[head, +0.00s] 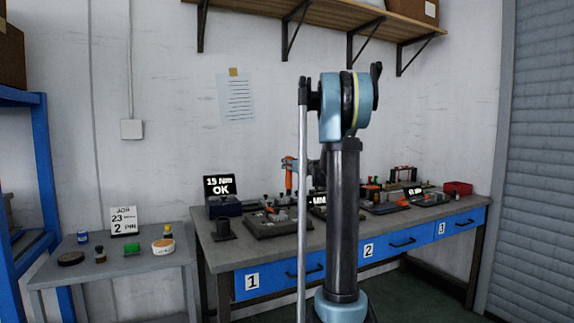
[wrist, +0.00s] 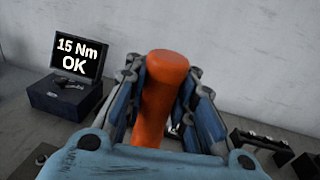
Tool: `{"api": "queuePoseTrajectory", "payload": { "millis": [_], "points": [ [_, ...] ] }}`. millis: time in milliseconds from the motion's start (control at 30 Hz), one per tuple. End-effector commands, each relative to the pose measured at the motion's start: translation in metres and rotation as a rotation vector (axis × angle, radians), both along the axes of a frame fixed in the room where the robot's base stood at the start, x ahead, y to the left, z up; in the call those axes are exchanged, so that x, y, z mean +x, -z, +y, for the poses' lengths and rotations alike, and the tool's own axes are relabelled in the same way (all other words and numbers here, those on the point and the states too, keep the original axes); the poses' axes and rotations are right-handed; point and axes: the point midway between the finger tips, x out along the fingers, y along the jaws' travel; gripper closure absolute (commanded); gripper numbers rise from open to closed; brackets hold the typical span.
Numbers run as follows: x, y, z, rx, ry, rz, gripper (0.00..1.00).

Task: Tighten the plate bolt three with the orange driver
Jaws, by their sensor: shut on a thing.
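My gripper (wrist: 165,100) is shut on the orange driver (wrist: 166,75), with its fingers on either side of the handle. In the head view the orange driver (head: 289,179) shows upright above the dark plate fixture (head: 268,227) on the left part of the bench. The driver's tip is hidden in the wrist view and too small to make out in the head view. I cannot tell which bolt it is over or whether it touches one. A screen (head: 219,186) behind reads "15 Nm OK"; it also shows in the wrist view (wrist: 78,55).
The bench (head: 228,252) has blue drawers numbered 1 to 3. A dark cup (head: 224,230) stands left of the fixture. Other fixtures and a red bin (head: 458,188) stand to the right. A side table (head: 130,262) holds small containers and a job card (head: 124,221).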

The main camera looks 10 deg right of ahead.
Motion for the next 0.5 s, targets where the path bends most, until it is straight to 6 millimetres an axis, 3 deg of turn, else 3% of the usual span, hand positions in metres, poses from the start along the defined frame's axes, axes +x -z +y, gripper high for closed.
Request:
{"api": "queuePoseTrajectory", "payload": {
  "millis": [500],
  "points": [
    [0.0,0.033,0.0,0.0,0.0,0.0,1.0]
  ]
}}
